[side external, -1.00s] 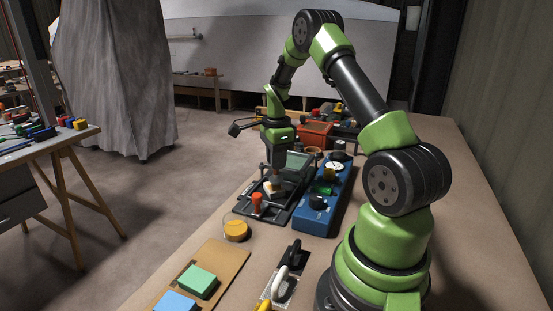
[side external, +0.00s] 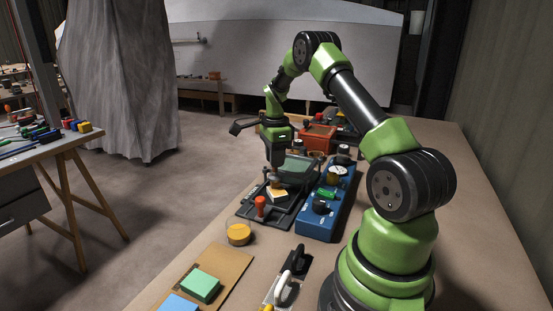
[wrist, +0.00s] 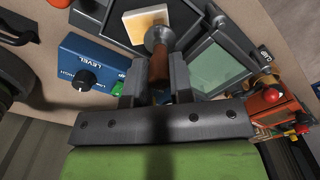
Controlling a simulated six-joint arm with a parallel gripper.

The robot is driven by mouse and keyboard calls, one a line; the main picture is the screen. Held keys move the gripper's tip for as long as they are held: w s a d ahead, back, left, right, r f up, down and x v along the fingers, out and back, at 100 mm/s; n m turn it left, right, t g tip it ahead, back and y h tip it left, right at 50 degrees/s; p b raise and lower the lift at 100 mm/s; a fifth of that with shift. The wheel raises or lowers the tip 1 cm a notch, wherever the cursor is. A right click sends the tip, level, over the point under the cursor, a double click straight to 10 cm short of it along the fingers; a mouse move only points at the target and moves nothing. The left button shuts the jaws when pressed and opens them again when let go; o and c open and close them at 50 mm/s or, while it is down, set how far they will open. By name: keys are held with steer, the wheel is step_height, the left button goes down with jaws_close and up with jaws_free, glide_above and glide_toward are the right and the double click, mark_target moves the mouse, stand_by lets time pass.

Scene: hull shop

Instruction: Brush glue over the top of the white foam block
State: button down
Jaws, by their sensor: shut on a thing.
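My gripper (side external: 276,165) points down over the dark fixture at the middle of the bench. It is shut on a brush with a brown handle (wrist: 159,66) and a round grey head (wrist: 159,36); the fingers also show in the wrist view (wrist: 153,82). The pale foam block (wrist: 147,22) sits in the dark frame, and it also shows in the side view (side external: 279,197), just under the brush. The brush head overlaps the block's edge in the wrist view; I cannot tell whether they touch. No glue is discernible on the block.
A blue control box (side external: 317,223) with a dial stands right beside the fixture. A red-orange knob (side external: 260,203) rises at the fixture's front. A yellow disc (side external: 238,234), a green block (side external: 200,284) and a trowel (side external: 287,277) lie nearer. A red-orange box (side external: 318,137) stands behind.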

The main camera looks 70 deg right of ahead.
steer(key=shift+w+d, duration=0.15)
steer(key=shift+s+a, duration=1.55)
step_height(320, 180, up, 6)
stand_by(0.8)
steer(key=shift+f, duration=0.1)
stand_by(0.6)
steer(key=shift+f, duration=2.65)
steer(key=shift+f, duration=0.25)
